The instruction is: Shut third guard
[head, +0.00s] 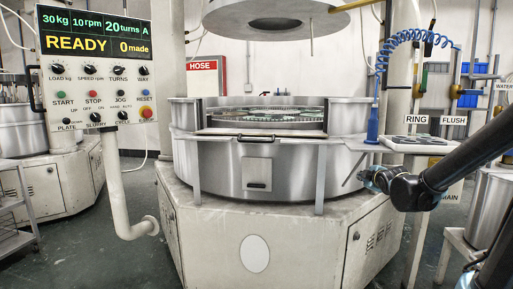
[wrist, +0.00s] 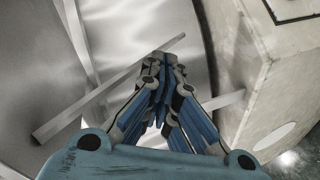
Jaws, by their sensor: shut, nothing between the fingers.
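The lapping machine (head: 250,175) is a round steel tub on a white cabinet. At its front, a pale panel with a dark handle (head: 254,139) lies low between two grey posts, and the opening above it shows the toothed plate inside. I take this panel for a guard standing open; which one is the third I cannot tell. My gripper (head: 368,177) is at the tub's right side, right of the panel. In the wrist view my gripper (wrist: 163,62) is shut and empty, its tips close to a slanted grey bar (wrist: 95,95); contact is unclear.
A control panel (head: 97,65) on a bent post stands front left and reads READY, 0 made. A small table (head: 425,148) with a plate on it and a blue coiled hose (head: 395,45) is at right. A round upper plate (head: 272,22) hangs above the tub.

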